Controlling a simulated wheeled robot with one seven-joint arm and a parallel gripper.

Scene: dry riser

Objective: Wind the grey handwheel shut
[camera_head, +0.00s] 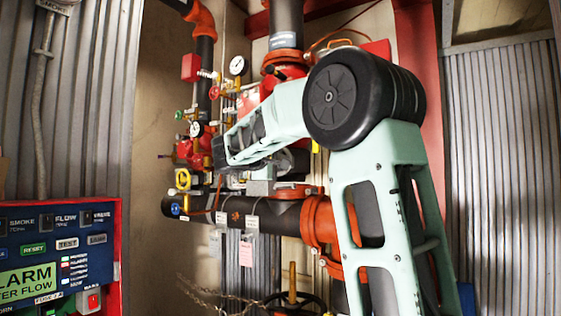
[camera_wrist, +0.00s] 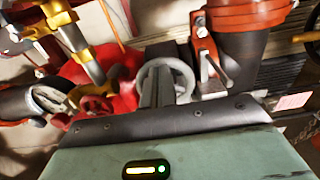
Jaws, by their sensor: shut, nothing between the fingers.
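The grey handwheel (camera_wrist: 188,73) shows in the wrist view as a pale grey ring at the middle, just beyond my gripper. My gripper (camera_wrist: 158,82) is shut and empty, its narrow fingers pointing at the ring and overlapping it in the picture. I cannot tell whether the fingers touch the rim or reach inside it. Part of the wheel is hidden behind the fingers. In the head view my arm covers this area, and I cannot make out the grey wheel or the fingertips there.
In the head view, a yellow handwheel (camera_head: 183,179), a blue handwheel (camera_head: 176,209) and gauges (camera_head: 237,66) crowd the pipes. An alarm panel (camera_head: 55,255) stands lower left.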

